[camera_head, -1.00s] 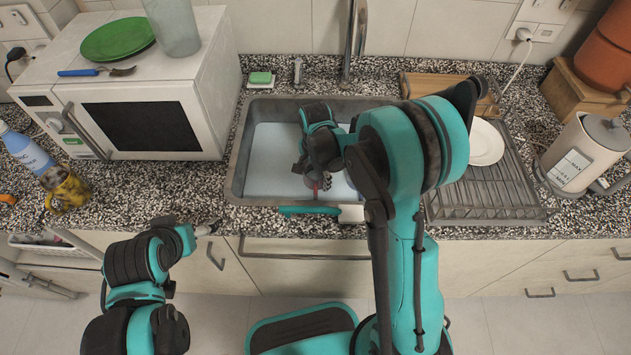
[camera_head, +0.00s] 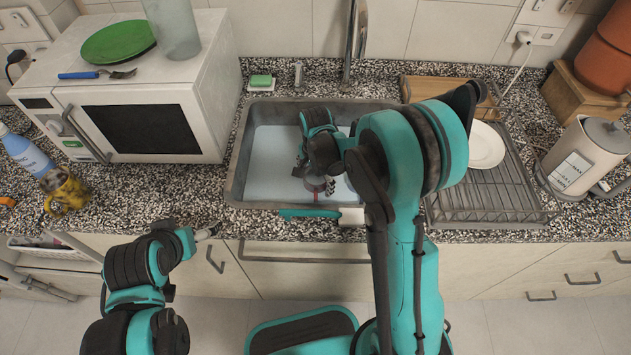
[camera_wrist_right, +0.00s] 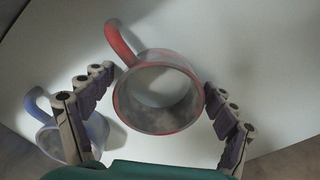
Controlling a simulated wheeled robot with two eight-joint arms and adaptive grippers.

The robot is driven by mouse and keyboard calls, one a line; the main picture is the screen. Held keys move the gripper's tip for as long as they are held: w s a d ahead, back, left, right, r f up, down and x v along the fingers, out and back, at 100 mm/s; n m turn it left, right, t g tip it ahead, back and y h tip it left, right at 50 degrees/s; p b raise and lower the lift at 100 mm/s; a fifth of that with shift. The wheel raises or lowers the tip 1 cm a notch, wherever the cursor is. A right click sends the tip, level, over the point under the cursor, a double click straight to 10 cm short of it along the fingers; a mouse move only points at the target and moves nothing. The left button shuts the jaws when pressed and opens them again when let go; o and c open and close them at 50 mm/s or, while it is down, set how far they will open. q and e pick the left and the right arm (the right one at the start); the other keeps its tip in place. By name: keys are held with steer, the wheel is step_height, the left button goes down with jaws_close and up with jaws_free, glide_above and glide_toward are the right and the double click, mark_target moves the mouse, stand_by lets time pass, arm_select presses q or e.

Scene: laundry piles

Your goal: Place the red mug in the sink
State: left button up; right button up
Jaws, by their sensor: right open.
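The red mug (camera_head: 318,184) is inside the grey sink (camera_head: 272,165), near its front wall and partly hidden by my right gripper (camera_head: 313,178). In the right wrist view the red mug (camera_wrist_right: 158,98) has its mouth toward the camera and its handle toward the upper left. My right gripper (camera_wrist_right: 160,105) is open, with one finger on each side of the mug. The right finger is very near the mug's wall; I cannot tell if it touches. My left gripper (camera_head: 208,230) hangs low before the counter front; its jaws are too small to read.
A bluish mug (camera_wrist_right: 72,132) lies beside the left finger in the right wrist view. A teal-handled utensil (camera_head: 318,213) lies at the sink's front edge. A dish rack (camera_head: 485,205) with a white plate (camera_head: 484,145) stands right, a microwave (camera_head: 205,100) left.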

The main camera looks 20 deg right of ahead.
step_height(320, 180, up, 10)
steer(key=p, duration=0.4)
arm_select(q)
step_height(320, 180, up, 4)
steer(key=shift+r, duration=0.15)
arm_select(e)
steer(key=s+d+r+n+t, duration=0.1)
steer(key=s+r+n+t, duration=0.2)
steer(key=s+r+n, duration=0.2)
steer(key=s+d+r+n+t, duration=0.2)
steer(key=s+r+n+t, duration=0.2)
steer(key=s, duration=0.8)
step_height(320, 180, up, 2)
steer(key=n, duration=0.3)
steer(key=shift+d, duration=0.15)
